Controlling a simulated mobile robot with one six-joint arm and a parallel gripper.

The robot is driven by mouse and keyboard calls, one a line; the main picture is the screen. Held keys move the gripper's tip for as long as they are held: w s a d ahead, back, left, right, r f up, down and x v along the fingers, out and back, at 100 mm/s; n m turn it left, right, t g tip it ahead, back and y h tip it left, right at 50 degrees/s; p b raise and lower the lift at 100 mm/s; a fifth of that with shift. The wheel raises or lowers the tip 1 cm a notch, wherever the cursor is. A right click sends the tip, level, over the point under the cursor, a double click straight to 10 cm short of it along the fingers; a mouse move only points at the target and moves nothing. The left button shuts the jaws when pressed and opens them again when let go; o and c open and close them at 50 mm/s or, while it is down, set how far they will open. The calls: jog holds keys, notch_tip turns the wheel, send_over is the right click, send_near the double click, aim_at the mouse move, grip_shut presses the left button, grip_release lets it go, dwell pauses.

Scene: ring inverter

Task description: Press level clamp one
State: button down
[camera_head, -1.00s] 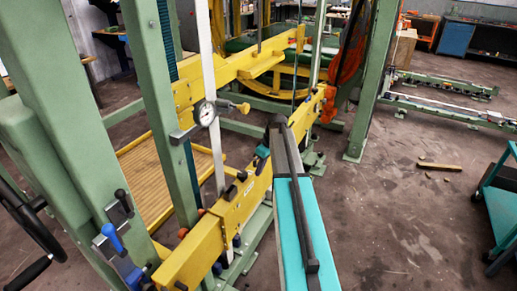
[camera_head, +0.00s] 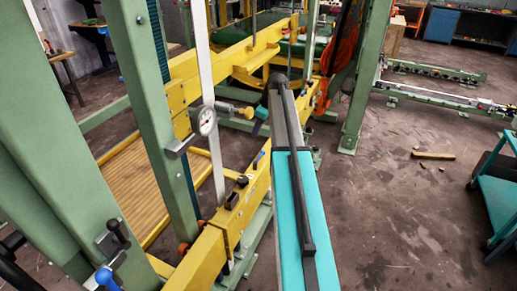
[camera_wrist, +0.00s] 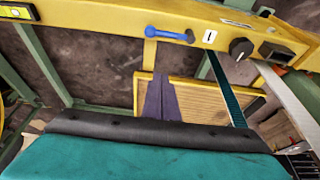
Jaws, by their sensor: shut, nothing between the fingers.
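Level clamp one is likely the blue lever (camera_wrist: 170,34) on the yellow beam (camera_wrist: 100,14), just left of a white label (camera_wrist: 210,36) marked 1. My gripper (camera_wrist: 160,78) shows as dark purple fingers, shut and empty. In the wrist view its tips are below the lever, with a gap between them in the picture. The depth of that gap is hard to judge.
A black knob (camera_wrist: 240,49) and a dark block (camera_wrist: 275,50) sit right of the label. A spirit level (camera_wrist: 17,11) is at the beam's upper left.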

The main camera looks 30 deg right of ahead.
jog(key=shift+d+f, duration=0.15)
jog(key=f+p, duration=0.1)
jog(key=f, duration=0.2)
jog(key=f+p, duration=0.1)
jog(key=f, duration=0.2)
jog(key=f+p, duration=0.2)
jog(key=f, duration=0.1)
jog(key=shift+w+a+f, duration=0.15)
jog(key=shift+w+a, duration=0.1)
jog(key=shift+w, duration=0.05)
jog(key=shift+s+d+f, duration=0.3)
jog(key=shift+s+d, duration=0.15)
jog(key=shift+s, duration=0.2)
